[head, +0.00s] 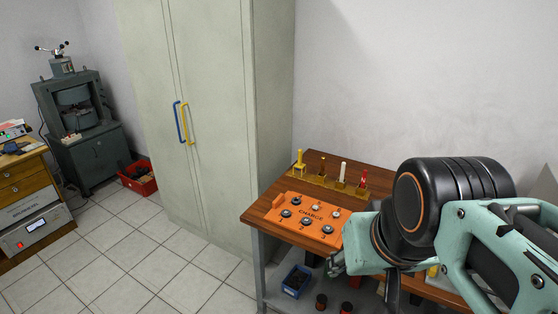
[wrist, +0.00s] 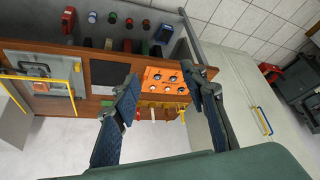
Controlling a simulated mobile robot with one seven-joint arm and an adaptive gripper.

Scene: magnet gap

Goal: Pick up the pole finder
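A brass-coloured rack (head: 327,186) at the back of the wooden bench holds several small upright tools: a yellow one (head: 300,162), a slim dark and yellow one (head: 322,166), a white one (head: 343,172) and a red one (head: 364,180). I cannot tell which of them is the pole finder. The white tool also shows in the wrist view (wrist: 153,114). My gripper (wrist: 164,84) is open, its two fingers spread wide, with nothing between them that it touches. In the head view it is partly hidden by my wrist, in front of the bench, apart from the rack.
An orange CHARGE panel (head: 311,216) with several round knobs lies in front of the rack. A blue bin (head: 296,281) stands on the lower shelf. A tall cabinet (head: 200,110) stands left of the bench. A framed fixture (wrist: 42,88) sits further along the bench.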

